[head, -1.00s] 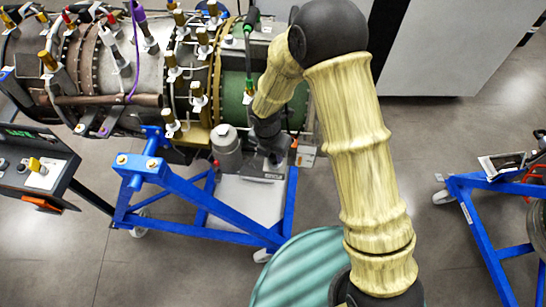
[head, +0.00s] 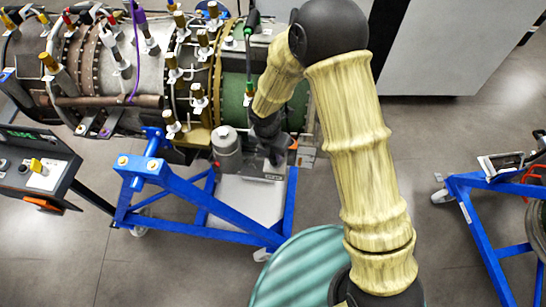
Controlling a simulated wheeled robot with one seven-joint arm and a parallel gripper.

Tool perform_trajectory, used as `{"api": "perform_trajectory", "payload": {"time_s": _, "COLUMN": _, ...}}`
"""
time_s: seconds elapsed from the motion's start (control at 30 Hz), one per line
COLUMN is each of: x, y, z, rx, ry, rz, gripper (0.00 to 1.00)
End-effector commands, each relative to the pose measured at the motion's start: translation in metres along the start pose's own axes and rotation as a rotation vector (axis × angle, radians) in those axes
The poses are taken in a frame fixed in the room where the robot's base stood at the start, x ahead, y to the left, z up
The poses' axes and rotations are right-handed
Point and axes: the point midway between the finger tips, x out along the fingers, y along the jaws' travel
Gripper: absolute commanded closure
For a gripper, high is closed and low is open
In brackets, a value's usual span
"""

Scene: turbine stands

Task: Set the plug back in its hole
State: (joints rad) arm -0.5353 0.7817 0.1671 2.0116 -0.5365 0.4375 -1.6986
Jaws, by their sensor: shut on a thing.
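My gripper (head: 274,157) is at the end of my arm, low beside the right end of the turbine (head: 145,72). It is close to the green casing band (head: 236,92), above the grey plate of the blue stand. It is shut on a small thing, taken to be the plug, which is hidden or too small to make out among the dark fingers. The plug's hole cannot be made out; my wrist and forearm cover part of that side.
A grey cylinder (head: 228,142) stands close to the left of my gripper. The blue stand frame (head: 195,195) runs below. A control panel (head: 38,165) is at left, a teal ribbed round surface (head: 302,265) in front, and another blue stand (head: 485,225) at right.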

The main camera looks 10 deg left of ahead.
Motion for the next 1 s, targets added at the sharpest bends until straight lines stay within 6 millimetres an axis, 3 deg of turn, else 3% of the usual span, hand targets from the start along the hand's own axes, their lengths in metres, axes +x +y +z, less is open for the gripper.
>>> {"api": "perform_trajectory", "payload": {"time_s": 0.03, "x": -0.011, "y": 0.004, "z": 0.004, "rx": 0.0, "ry": -0.012, "rz": 0.014, "gripper": 1.0}}
{"api": "perform_trajectory", "payload": {"time_s": 1.0, "x": -0.027, "y": 0.006, "z": 0.003, "rx": -0.002, "ry": -0.012, "rz": 0.018, "gripper": 1.0}}
